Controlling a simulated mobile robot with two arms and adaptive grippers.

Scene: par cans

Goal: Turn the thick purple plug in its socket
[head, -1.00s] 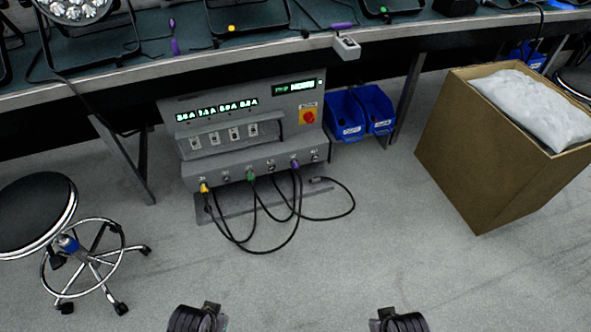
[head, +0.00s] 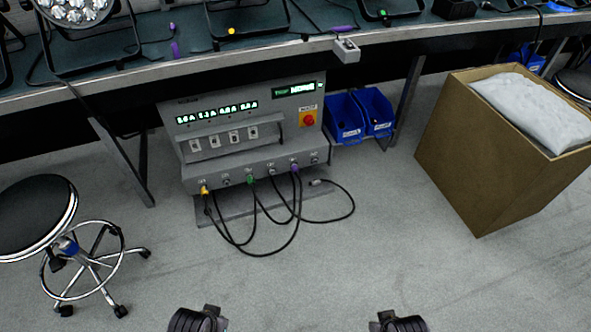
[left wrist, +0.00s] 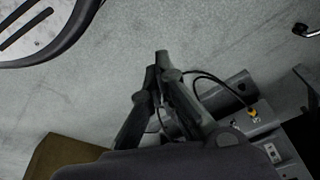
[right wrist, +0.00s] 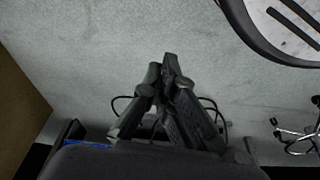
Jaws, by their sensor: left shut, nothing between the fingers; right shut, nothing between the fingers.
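A purple plug (head: 295,168) sits in a socket on the lower sloped face of the grey power unit (head: 250,145), under the bench. A yellow plug (head: 204,189) and a green plug (head: 250,180) sit in sockets to its left; the yellow one also shows in the left wrist view (left wrist: 252,112). Black cables hang from the plugs to the floor. My left gripper (left wrist: 161,60) is shut and empty, as is my right gripper (right wrist: 168,68). Both are well away from the plugs. In the head view only my arms show at the bottom edge, not the fingertips.
A brown box (head: 485,150) with a white bag (head: 530,108) stands at right. A round stool (head: 40,215) stands at left. Blue bins (head: 345,118) are beside the unit. The bench (head: 200,70) overhangs it. The floor in front is mostly clear.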

